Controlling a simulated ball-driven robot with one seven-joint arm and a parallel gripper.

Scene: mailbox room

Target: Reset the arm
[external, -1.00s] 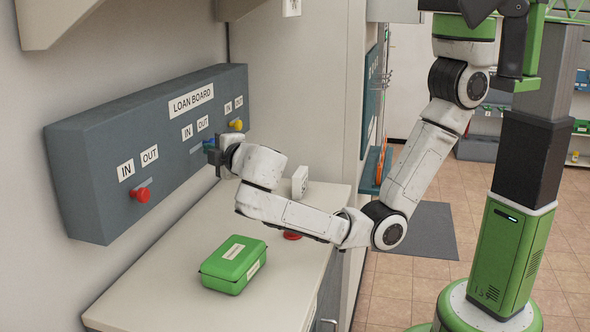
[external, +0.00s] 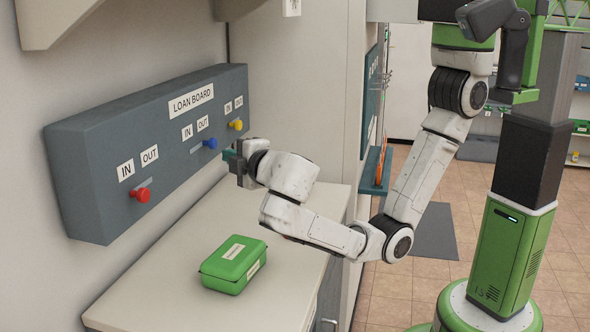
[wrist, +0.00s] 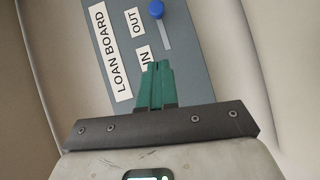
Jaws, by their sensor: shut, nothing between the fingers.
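My gripper (external: 230,156) is in front of the grey loan board (external: 95,150), just right of its blue knob (external: 210,143). Its green fingers (wrist: 159,85) are shut with nothing between them in the wrist view. The blue knob also shows in the wrist view (wrist: 156,8), apart from the fingertips, at the OUT end of its slot. My arm reaches across above the counter, bent at the elbow. The red knob (external: 142,195) and the yellow knob (external: 237,124) sit on the same board, left and right of the blue one.
A closed green box (external: 234,264) with a label lies on the pale counter (external: 160,292) below my arm. A cabinet side (external: 290,90) stands behind the counter. A shelf overhangs at the upper left.

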